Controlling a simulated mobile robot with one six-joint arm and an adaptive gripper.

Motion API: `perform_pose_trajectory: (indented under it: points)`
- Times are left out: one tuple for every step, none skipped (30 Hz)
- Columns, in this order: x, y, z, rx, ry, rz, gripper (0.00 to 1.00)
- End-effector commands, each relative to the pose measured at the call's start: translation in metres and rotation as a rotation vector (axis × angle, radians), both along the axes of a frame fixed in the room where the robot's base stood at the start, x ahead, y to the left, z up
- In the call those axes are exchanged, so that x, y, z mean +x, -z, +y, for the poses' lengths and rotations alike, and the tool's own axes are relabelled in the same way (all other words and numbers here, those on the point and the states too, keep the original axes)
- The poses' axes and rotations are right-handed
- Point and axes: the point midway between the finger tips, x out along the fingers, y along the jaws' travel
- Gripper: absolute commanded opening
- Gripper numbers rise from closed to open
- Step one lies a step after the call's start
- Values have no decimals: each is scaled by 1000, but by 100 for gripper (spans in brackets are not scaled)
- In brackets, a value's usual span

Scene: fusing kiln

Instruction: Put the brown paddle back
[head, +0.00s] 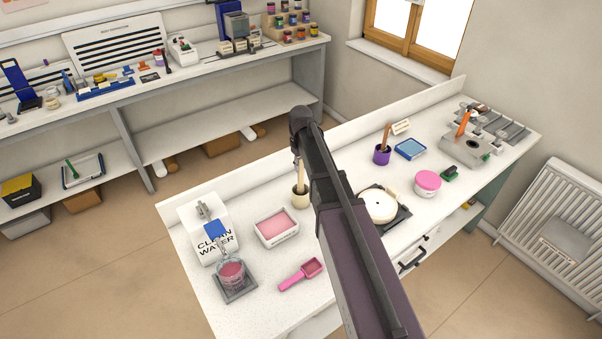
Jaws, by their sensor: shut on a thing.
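My arm (345,220) reaches from the bottom edge up across the white worktop. My gripper does not show, and neither does anything it may hold. No thing shows that I can name for sure as the brown paddle. A brown stick (387,135) stands tilted in a purple pot (381,155) right of my arm. A paler wooden stick (301,174) stands in a cream pot (301,200) just left of my arm. Part of the worktop is hidden behind the arm.
A low ledge runs along the back.

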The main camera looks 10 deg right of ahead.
Motion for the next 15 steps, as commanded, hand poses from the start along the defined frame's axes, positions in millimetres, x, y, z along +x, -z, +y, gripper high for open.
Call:
perform_pose_trajectory:
  points:
    - [0, 8, 0, 0, 0, 0, 0]
    - [0, 10, 0, 0, 0, 0, 0]
    - [0, 14, 0, 0, 0, 0, 0]
    - [0, 16, 0, 0, 0, 0, 0]
    - [0, 19, 0, 0, 0, 0, 0]
    - [0, 22, 0, 0, 0, 0, 0]
    - [0, 24, 0, 0, 0, 0, 0]
    - [0, 26, 0, 0, 0, 0, 0]
    - [0, 28, 0, 0, 0, 0, 0]
    - [0, 29, 0, 0, 0, 0, 0]
    - [0, 30, 0, 0, 0, 0, 0]
    - [0, 31, 0, 0, 0, 0, 0]
    - [0, 31, 0, 0, 0, 0, 0]
    - [0, 31, 0, 0, 0, 0, 0]
    - [0, 31, 0, 0, 0, 0, 0]
